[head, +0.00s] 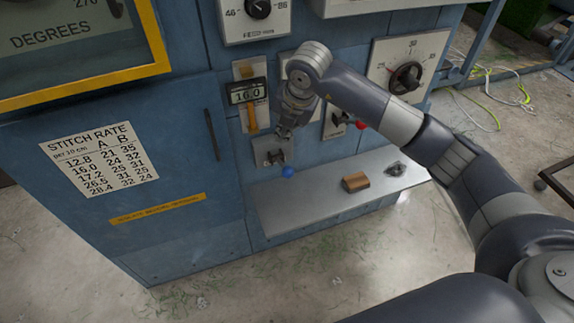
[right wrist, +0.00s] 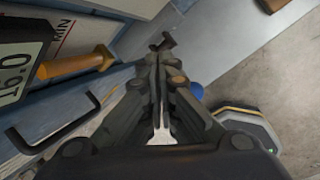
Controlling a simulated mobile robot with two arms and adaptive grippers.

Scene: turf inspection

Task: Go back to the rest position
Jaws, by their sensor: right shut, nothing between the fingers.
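My right gripper (head: 283,133) hangs in front of the blue machine cabinet (head: 220,160), above its grey shelf. In the right wrist view its fingers (right wrist: 160,95) are shut together with nothing between them. In the head view the gripper is beside the display reading 16.0 (head: 247,92) and the orange handle (head: 252,120), and just above a small grey switch plate (head: 262,152). The orange handle also shows in the right wrist view (right wrist: 75,66), apart from the fingers. My left gripper is in neither view.
A brown block (head: 355,182) and a dark metal part (head: 396,169) lie on the grey shelf (head: 310,205). A blue ball knob (head: 288,171) and a red knob (head: 361,125) stick out near my arm. A dial panel (head: 408,70) is at right. Cables (head: 490,95) lie on the floor.

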